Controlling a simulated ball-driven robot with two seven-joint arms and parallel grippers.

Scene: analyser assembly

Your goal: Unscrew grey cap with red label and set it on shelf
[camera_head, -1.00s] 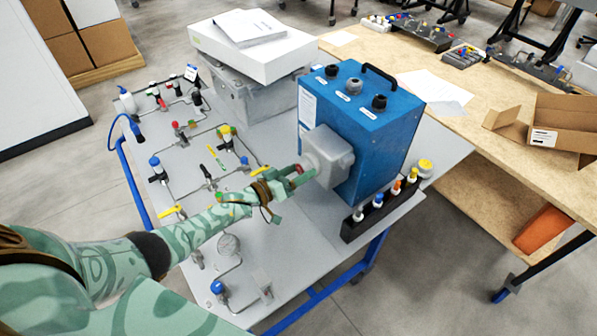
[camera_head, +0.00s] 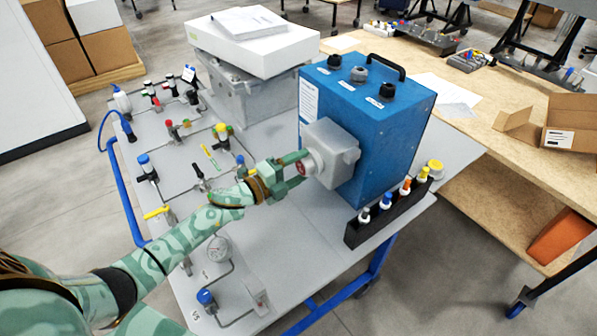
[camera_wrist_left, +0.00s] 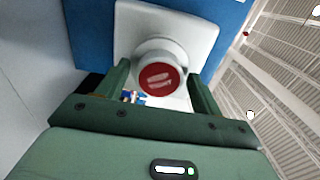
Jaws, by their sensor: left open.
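The grey cap with a round red label (camera_head: 301,168) sits on the grey housing (camera_head: 338,150) on the side of the blue analyser box (camera_head: 385,125). My left gripper (camera_head: 297,166) is open in front of the cap, its green fingers pointing at it. In the left wrist view the red-labelled cap (camera_wrist_left: 158,77) shows between the two fingers of the left gripper (camera_wrist_left: 158,82), with a gap visible on each side. I cannot tell how far the fingertips reach along the cap. My right gripper is not in view.
A black rack (camera_head: 392,208) with several coloured-cap bottles stands at the box's front. Pipes, valves and a gauge (camera_head: 218,248) fill the grey table's left side. A wooden bench (camera_head: 490,120) with a lower shelf (camera_head: 497,198) stands at right. The lower shelf has bare room.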

